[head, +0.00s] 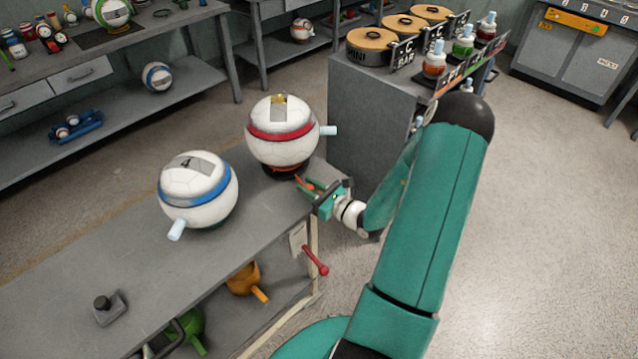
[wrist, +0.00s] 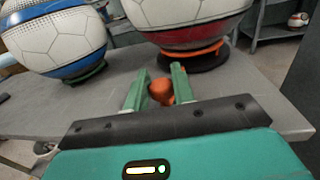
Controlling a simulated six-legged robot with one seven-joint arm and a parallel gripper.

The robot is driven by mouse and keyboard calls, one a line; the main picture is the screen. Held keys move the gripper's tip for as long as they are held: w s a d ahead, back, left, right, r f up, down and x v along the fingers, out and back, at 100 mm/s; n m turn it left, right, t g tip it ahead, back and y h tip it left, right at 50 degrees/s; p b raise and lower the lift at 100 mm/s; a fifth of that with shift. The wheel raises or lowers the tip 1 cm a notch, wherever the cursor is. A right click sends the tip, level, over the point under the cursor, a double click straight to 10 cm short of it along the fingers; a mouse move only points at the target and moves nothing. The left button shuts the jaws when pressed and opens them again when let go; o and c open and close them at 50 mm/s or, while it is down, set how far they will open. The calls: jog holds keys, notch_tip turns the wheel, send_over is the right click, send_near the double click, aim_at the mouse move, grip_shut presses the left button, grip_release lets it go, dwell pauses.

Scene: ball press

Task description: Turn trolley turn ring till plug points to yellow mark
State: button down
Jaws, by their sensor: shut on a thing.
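A white ball with a red band (head: 283,138) sits on an orange turn ring (head: 284,171) at the trolley's far end. The ring shows in the wrist view (wrist: 188,52) above a dark base. A pale blue plug (head: 328,130) sticks out of the ball's right side. A small yellow patch (head: 279,101) shows on the ball's top; I cannot tell whether it is the yellow mark. My gripper (head: 306,185) is beside the ring, low over the trolley top (head: 265,205). In the wrist view its green fingers (wrist: 155,82) are shut on an orange knob (wrist: 160,92).
A white ball with a blue band (head: 199,190) stands left on the trolley, its pale plug (head: 177,230) toward the front. A black knob block (head: 108,304) is nearer. A grey cabinet (head: 365,110) stands close behind my gripper. Open floor (head: 530,220) lies to the right.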

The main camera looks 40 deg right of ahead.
jog(key=shift+w+a+m+h, duration=0.2)
jog(key=shift+a+m+h, duration=0.15)
jog(key=shift+a+h, duration=0.25)
jog(key=shift+w+a+m+h, duration=0.15)
jog(key=shift+a+m+h, duration=0.2)
jog(key=shift+a+h, duration=0.2)
jog(key=c, duration=1.2)
grip_release()
jog(key=shift+c, duration=0.2)
jog(key=shift+s, duration=0.1)
jog(key=s+d, duration=0.1)
jog(key=s, duration=1.2)
jog(key=shift+s, duration=0.35)
jog(key=shift+d, duration=0.1)
